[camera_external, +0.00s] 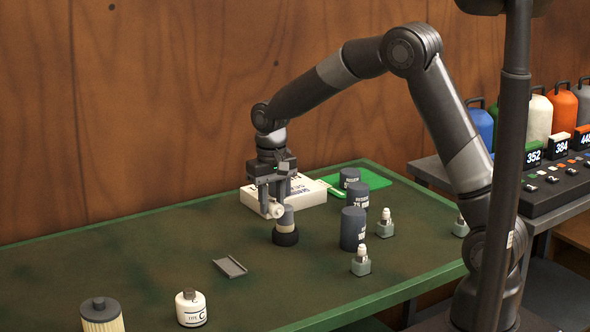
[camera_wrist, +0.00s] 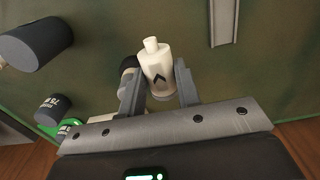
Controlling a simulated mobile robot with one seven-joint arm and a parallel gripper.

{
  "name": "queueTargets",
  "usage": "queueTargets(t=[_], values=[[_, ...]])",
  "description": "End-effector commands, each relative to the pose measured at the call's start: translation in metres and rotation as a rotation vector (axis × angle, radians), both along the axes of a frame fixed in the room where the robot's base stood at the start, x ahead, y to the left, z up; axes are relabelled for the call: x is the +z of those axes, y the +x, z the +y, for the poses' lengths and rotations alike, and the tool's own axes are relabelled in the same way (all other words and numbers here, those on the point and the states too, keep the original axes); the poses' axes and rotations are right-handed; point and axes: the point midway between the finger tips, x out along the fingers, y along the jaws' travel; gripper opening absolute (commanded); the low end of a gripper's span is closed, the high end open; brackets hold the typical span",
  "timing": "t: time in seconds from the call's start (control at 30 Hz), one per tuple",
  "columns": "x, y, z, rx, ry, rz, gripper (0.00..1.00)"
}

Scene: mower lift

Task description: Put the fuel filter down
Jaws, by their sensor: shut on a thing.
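The fuel filter (camera_wrist: 157,66) is a small whitish cylinder with a dark arrow and a narrow nozzle. My gripper (camera_wrist: 158,88) is shut on it, one finger on each side. In the external view the fuel filter (camera_external: 277,211) sits low between my gripper's fingers (camera_external: 271,204), lying roughly sideways above the green table top (camera_external: 180,255). It is close in front of a grey cylinder with a dark round base (camera_external: 286,236). I cannot tell whether it touches that cylinder or the table.
A white box (camera_external: 305,195) and green tray (camera_external: 365,179) lie behind. Dark cylinders (camera_external: 353,230) and small white-topped pieces (camera_external: 361,262) stand right. A grey bracket (camera_external: 229,267), a white bottle (camera_external: 191,308) and a pleated filter (camera_external: 102,318) are in front. The table's left is clear.

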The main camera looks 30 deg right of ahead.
Motion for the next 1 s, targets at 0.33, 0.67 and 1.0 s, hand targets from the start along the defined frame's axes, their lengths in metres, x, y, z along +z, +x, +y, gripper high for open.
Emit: queueTargets(t=[0.33, 0.67, 1.0], values=[[0.000, 0.015, -0.090, -0.012, 0.001, 0.000, 0.08], [-0.001, 0.008, -0.225, -0.012, 0.003, -0.001, 0.08], [-0.002, -0.033, -0.352, -0.012, 0.004, -0.001, 0.08]])
